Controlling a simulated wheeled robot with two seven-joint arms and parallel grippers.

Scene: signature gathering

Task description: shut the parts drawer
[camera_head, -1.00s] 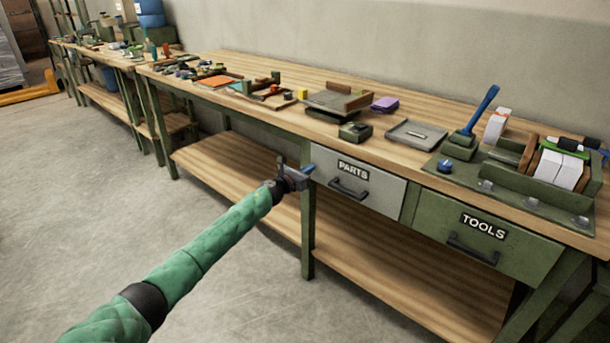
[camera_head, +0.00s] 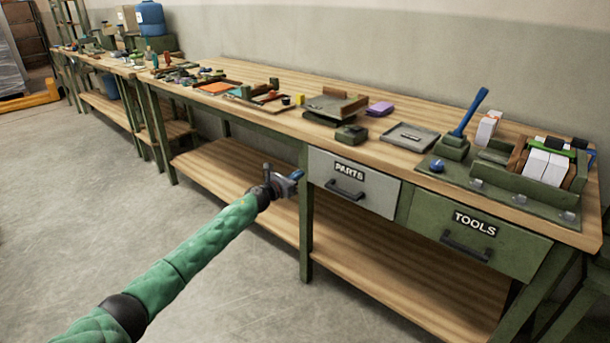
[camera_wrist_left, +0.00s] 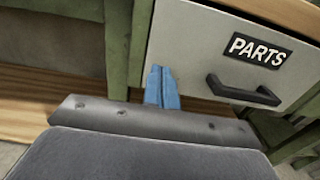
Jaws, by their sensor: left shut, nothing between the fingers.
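The parts drawer (camera_head: 378,191) has a light grey front with a black PARTS label and a dark bar handle (camera_head: 344,189). In the head view its front looks about level with the bench frame. In the left wrist view the drawer front (camera_wrist_left: 196,55) fills the upper right, with its handle (camera_wrist_left: 243,92) to the right of my fingers. My left gripper (camera_head: 296,175) is shut and empty, just left of the drawer's left edge. Its blue fingertips (camera_wrist_left: 161,86) show side by side near the lower left of the front; I cannot tell whether they touch it. My right gripper is not in view.
The green tools drawer (camera_head: 478,236) sits to the right. The wooden bench top (camera_head: 260,72) holds trays, a blue-handled lever (camera_head: 468,115) and several small parts. A green leg (camera_head: 306,225) stands by my gripper. A lower shelf (camera_head: 390,270) runs beneath. The floor (camera_head: 60,200) at left is clear.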

